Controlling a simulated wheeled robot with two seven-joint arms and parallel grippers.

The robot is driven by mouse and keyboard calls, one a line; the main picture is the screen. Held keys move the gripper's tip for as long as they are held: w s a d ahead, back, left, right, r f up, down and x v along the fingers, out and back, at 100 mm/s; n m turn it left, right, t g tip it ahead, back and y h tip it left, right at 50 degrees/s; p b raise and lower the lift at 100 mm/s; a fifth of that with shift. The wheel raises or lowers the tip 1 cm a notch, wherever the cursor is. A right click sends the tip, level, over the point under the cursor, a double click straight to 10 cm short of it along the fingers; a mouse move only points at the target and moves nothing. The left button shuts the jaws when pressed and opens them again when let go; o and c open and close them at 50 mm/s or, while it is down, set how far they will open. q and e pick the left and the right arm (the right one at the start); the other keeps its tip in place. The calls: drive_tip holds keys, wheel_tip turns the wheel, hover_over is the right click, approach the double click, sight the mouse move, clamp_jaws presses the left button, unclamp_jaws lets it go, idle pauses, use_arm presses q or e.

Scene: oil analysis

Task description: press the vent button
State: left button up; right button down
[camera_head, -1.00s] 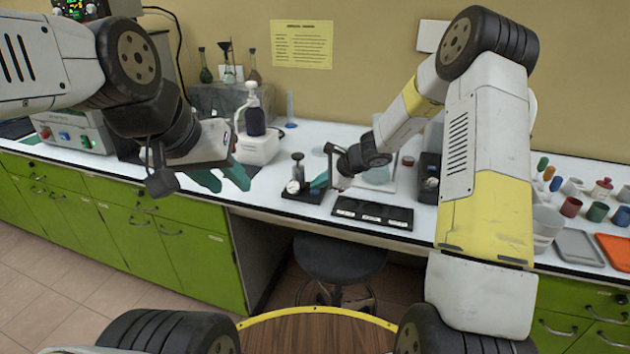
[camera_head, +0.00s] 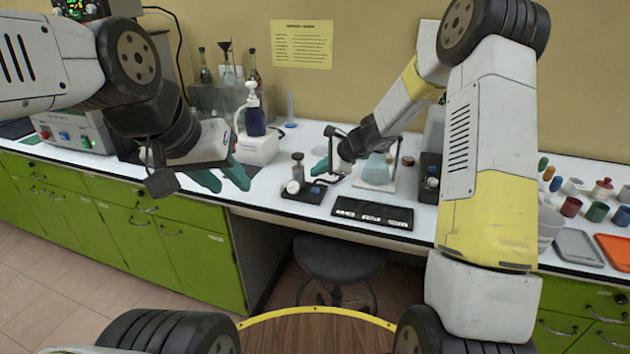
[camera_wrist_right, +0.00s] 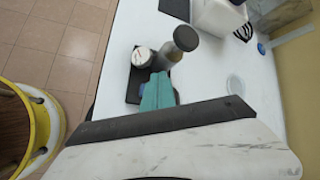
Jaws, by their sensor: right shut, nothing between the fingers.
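A small black-based device (camera_head: 303,194) stands near the counter's front edge. It carries a round white gauge (camera_head: 292,187), a grey upright cylinder with a dark top (camera_head: 298,170) and a small blue spot (camera_head: 315,190) on its right side that looks like the button. I see no label on it. My right gripper (camera_head: 320,168) is shut and empty, above and slightly behind the blue spot, apart from it. My left gripper (camera_head: 224,181) is open and empty, left of the device.
A black tray (camera_head: 372,213) lies right of the device. A flask of pale teal liquid (camera_head: 376,170) stands behind it. A white machine (camera_head: 256,148) with a dark bottle (camera_head: 254,120) is at the back left. A stool (camera_head: 340,258) stands below the counter.

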drive_tip(key=shift+r, duration=1)
